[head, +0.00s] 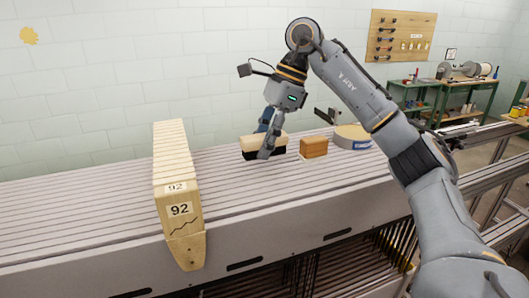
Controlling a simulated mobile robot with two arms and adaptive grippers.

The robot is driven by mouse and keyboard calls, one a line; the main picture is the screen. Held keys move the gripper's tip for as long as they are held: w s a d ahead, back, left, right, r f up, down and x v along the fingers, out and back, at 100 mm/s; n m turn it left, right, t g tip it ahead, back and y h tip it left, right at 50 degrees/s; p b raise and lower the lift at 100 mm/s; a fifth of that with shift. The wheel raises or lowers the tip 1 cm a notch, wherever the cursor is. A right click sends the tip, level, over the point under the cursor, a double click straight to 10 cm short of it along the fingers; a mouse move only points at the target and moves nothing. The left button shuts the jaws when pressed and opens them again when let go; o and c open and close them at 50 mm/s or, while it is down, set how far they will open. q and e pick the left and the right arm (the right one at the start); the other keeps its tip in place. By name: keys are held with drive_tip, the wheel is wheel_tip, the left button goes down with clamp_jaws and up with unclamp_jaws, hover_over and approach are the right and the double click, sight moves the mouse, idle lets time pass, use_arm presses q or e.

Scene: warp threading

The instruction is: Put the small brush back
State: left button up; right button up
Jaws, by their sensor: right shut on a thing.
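The small brush (249,143) has a cream wooden back and dark bristles facing down. My right gripper (266,146) is shut on it from above, with one finger in front of its back. The brush is upright at the far part of the slatted bench, and I cannot tell whether its bristles touch the slats. My left gripper is not in view.
A brown block (313,148) stands just right of the brush, and a round tan item with a blue label (353,136) is beyond it. A long wooden piece marked 92 (180,210) lies across the slatted bench (90,215) on the left. Slats between them are clear.

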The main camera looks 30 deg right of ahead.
wheel_tip(320, 180, down, 2)
drive_tip(key=shift+w+d+f+p, duration=0.1)
drive_tip(key=shift+p, duration=0.25)
drive_tip(key=shift+f, duration=0.15)
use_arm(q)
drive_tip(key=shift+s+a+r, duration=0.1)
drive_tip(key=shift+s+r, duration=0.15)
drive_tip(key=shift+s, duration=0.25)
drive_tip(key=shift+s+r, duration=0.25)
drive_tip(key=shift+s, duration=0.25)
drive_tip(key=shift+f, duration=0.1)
use_arm(e)
drive_tip(key=o, duration=0.7)
drive_tip(key=shift+f, duration=0.15)
drive_tip(key=shift+c, duration=0.2)
drive_tip(key=o, duration=0.4)
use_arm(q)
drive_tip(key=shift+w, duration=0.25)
use_arm(e)
drive_tip(key=shift+o, duration=0.2)
